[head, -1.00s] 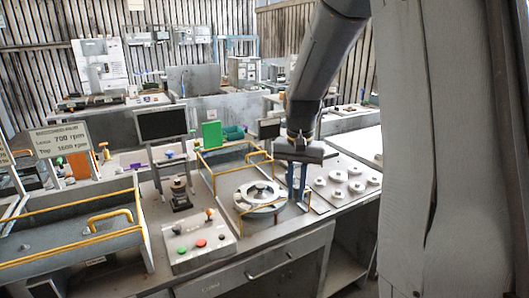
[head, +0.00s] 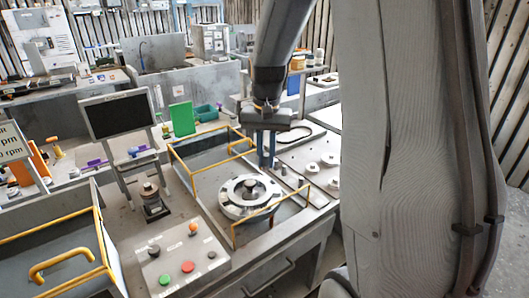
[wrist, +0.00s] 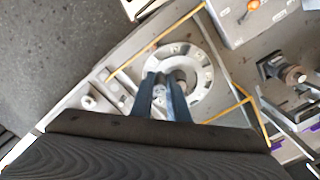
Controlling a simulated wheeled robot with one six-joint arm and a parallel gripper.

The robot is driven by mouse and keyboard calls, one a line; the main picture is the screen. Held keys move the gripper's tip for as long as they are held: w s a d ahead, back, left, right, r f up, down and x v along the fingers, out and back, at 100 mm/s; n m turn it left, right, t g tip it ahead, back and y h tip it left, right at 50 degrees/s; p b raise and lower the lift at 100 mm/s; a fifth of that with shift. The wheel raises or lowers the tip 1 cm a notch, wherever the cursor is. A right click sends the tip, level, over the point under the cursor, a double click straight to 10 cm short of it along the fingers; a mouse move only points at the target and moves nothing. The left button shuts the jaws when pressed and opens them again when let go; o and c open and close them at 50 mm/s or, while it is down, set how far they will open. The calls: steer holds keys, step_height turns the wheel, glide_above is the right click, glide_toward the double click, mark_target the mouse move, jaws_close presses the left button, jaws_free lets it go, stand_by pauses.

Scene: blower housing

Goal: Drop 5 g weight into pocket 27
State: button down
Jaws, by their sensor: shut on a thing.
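The blower rotor, a pale round disc with a raised hub and a ring of pockets (head: 236,207), lies in the yellow-railed bay on the bench. It also shows in the wrist view (wrist: 205,77). The pocket numbers are too small to read, so I cannot pick out pocket 27. My gripper (head: 267,163) points down at the disc's far right side. In the wrist view its two fingers (wrist: 164,82) overlap the near part of the disc, left of the hub. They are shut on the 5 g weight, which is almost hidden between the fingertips.
Yellow rails (head: 262,219) surround the bay. A button box (head: 180,258) stands front left, with a dark-knobbed fixture (head: 151,200) and a screen (head: 117,115) behind it. Several pale round weights lie on a panel (head: 313,167) to the right.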

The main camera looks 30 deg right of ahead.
step_height(320, 180, down, 15)
steer(key=b, duration=0.9)
steer(key=shift+f, duration=0.2)
steer(key=shift+s, duration=0.1)
